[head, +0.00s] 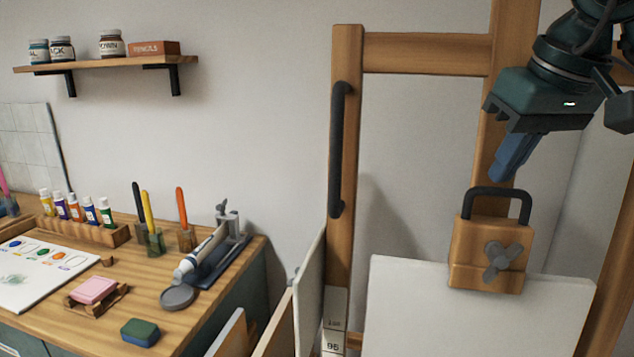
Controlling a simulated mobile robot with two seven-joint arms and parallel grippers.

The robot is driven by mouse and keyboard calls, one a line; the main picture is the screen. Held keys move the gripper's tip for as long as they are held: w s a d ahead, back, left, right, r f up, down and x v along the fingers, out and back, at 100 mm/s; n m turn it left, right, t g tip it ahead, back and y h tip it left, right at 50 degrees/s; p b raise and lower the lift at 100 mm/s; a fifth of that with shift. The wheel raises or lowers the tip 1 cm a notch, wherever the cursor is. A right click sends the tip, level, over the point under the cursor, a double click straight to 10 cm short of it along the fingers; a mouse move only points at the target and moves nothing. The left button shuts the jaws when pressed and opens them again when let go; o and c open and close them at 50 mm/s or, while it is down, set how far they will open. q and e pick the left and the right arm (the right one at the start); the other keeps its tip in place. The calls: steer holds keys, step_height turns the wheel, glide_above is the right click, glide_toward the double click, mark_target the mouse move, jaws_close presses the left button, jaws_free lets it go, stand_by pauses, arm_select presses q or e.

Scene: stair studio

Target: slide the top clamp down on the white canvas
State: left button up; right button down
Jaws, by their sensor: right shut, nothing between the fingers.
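The white canvas (440,318) stands on the wooden easel (345,130), its top edge low in the view. The top clamp (470,245) is a wooden block with a dark loop handle (497,191) on top and a grey wing knob (500,260) on its front. Its lower part overlaps the canvas's top edge in the picture; whether they touch I cannot tell. My right gripper (503,172) is shut and empty, its blue fingers pointing down just above the handle. I cannot tell whether the fingertips touch the handle. My left gripper is not in view.
A dark vertical bar handle (340,150) is on the easel's left post. A wooden table (215,300) at left carries paint tubes, brushes, a sponge and a pink block. Other panels (312,290) lean between table and easel. A shelf (110,63) with jars hangs on the wall.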

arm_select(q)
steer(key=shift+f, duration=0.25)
arm_select(e)
steer(key=shift+f, duration=0.4)
steer(key=shift+r+p, duration=0.4)
steer(key=shift+r, duration=0.2)
steer(key=shift+r+p, duration=0.35)
steer(key=shift+p, duration=0.05)
steer(key=shift+r+p, duration=0.3)
steer(key=shift+p, duration=0.05)
steer(key=shift+r+p, duration=1.65)
steer(key=shift+p, duration=0.05)
steer(key=shift+r, duration=0.15)
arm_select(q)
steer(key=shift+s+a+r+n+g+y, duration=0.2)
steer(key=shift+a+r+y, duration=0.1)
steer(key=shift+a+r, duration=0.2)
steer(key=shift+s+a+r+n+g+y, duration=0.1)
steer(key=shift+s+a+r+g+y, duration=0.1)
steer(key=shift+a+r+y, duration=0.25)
